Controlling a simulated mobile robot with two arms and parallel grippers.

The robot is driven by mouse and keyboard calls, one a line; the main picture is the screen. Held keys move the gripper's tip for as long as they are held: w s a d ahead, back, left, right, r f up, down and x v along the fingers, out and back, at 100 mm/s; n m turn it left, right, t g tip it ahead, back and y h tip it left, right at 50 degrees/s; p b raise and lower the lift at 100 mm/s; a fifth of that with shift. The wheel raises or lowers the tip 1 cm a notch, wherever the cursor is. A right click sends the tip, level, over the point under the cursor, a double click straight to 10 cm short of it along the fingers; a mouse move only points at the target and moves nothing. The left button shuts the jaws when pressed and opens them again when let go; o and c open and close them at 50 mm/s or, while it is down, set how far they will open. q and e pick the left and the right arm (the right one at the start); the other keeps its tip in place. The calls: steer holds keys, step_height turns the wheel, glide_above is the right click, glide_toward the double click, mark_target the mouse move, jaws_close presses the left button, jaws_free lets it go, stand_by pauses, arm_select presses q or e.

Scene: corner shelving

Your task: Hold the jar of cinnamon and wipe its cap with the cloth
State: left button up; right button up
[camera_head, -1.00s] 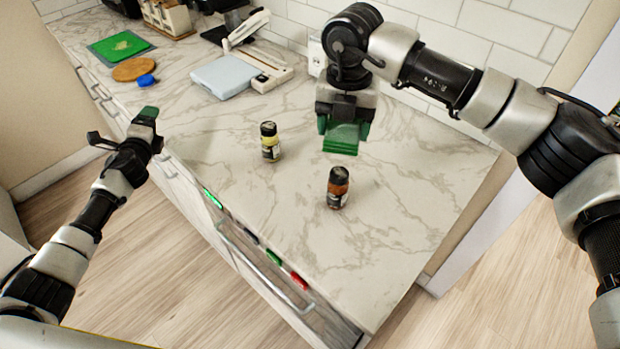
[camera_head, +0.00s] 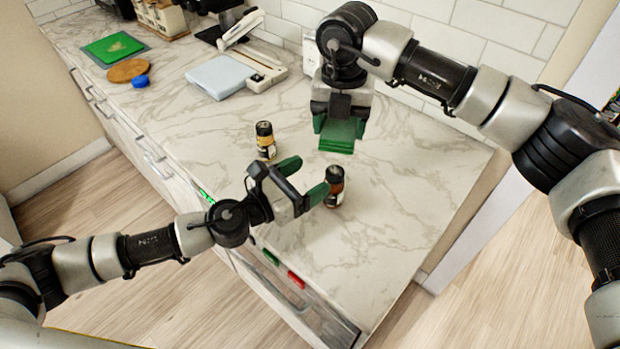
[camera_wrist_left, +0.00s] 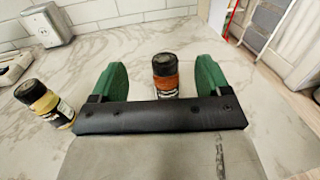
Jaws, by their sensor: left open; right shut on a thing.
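The jar with reddish-brown contents and a black cap (camera_head: 336,184), which looks like the cinnamon, stands upright on the marble counter. My left gripper (camera_head: 304,180) is open just left of it, its green fingers pointing at it. In the left wrist view the brown jar (camera_wrist_left: 166,70) shows between the two open fingertips (camera_wrist_left: 162,78); its lower part is hidden by the gripper body. I cannot tell whether a finger touches it. My right gripper (camera_head: 340,120) is shut on a folded green cloth (camera_head: 337,143), held above the counter behind the jar.
A second jar with yellow contents (camera_head: 265,142) stands upright behind and left of my left gripper; it is at the left in the wrist view (camera_wrist_left: 46,106). A pale blue scale (camera_head: 220,77) lies farther back. The counter's right part (camera_head: 410,190) is clear.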

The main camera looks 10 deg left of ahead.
mark_target(334, 187)
arm_select(q)
steer(key=f, duration=0.3)
steer(key=shift+s+d, duration=0.15)
steer(key=shift+d, duration=0.05)
steer(key=shift+d+f, duration=0.15)
steer(key=shift+f, duration=2.3)
steer(key=x, duration=0.7)
steer(key=shift+f, duration=0.1)
steer(key=c, duration=1.1)
steer(key=shift+o, duration=0.2)
